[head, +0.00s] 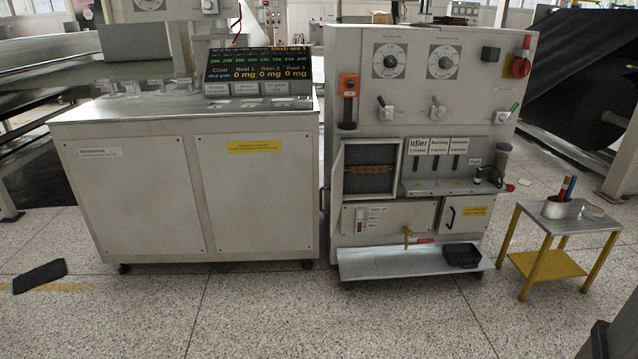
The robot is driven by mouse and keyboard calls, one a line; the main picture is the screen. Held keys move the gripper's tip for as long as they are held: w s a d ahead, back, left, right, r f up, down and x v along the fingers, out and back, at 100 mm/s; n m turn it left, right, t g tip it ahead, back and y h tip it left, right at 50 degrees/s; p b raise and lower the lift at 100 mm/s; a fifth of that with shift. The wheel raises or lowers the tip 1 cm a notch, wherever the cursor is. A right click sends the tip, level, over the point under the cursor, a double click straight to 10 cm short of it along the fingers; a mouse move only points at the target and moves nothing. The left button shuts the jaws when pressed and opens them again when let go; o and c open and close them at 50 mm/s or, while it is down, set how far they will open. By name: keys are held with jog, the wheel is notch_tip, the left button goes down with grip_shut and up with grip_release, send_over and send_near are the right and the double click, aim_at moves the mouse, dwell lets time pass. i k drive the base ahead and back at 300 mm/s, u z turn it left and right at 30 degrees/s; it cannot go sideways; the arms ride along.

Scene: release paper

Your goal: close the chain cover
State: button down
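On the front of the grey machine cabinet (440,100) is a square opening with a pale frame. Inside the dark recess (370,155) a brown-orange horizontal strip that looks like a chain (369,170) is visible, so it is uncovered. A narrow pale panel (399,168) at the right edge of the opening may be the chain cover, standing open and seen nearly edge-on; I cannot tell for sure. My gripper is not in view.
A labelled lever panel (445,187) is right of the opening. A small yellow-legged table (565,225) stands right. A long cabinet (190,190) stands left. The floor in front is mostly clear.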

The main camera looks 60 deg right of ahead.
aim_at(337, 181)
jog(key=z, duration=0.1)
jog(key=i, duration=0.95)
jog(key=u, duration=0.05)
